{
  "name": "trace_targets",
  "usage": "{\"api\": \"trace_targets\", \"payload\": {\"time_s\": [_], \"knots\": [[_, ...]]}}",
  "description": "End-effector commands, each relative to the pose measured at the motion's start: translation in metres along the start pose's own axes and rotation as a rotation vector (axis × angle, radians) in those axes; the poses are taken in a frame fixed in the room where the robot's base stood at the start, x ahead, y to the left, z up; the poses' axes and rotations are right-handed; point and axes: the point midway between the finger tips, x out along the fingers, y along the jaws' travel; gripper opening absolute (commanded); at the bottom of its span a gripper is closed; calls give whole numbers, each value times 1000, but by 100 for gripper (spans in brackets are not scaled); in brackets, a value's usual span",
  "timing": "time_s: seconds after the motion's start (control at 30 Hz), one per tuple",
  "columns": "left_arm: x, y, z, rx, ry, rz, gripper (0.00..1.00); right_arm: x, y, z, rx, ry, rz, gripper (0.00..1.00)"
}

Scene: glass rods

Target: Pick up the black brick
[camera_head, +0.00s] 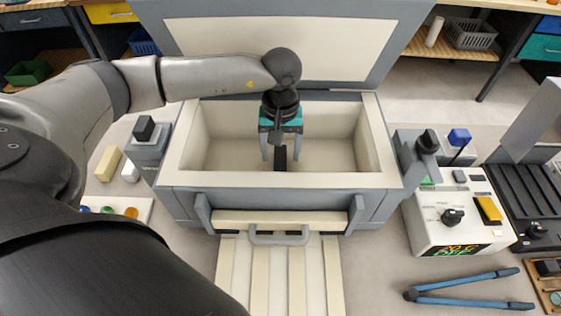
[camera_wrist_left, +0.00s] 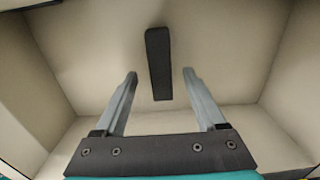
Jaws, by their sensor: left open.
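The black brick (camera_head: 280,158) is a narrow dark block inside the open cream-lined box (camera_head: 180,178). In the left wrist view the black brick (camera_wrist_left: 158,62) lies lengthwise, between and beyond the fingertips. My left gripper (camera_head: 280,157) reaches down into the box from above, with its fingers apart on either side of the brick in the head view. In the left wrist view my left gripper (camera_wrist_left: 160,74) is open, and neither finger touches the brick. The exact height of the fingertips over the brick cannot be told. My right gripper is not in view.
The box walls enclose the left gripper, and its raised lid (camera_head: 290,45) stands behind. A control unit (camera_head: 440,222) with a knob and blue-handled tongs (camera_head: 470,290) are on the right. Small blocks (camera_head: 108,163) lie left of the box. The box floor around the brick is clear.

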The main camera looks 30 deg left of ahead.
Motion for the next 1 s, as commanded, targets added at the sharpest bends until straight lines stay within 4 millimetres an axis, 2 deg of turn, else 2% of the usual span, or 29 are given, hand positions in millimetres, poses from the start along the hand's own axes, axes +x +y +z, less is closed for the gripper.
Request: {"api": "trace_targets", "payload": {"time_s": [0.1, 0.2, 0.5, 1.0], "knots": [[20, 0, 2, 1, -4, -1, 72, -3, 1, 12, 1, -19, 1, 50], [32, 0, 1, 0, -3, 2, 72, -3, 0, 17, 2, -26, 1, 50], [37, 0, 1, 0, -2, 2, 72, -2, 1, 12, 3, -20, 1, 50], [36, 0, 1, 0, -1, 3, 16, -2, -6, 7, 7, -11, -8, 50]]}}
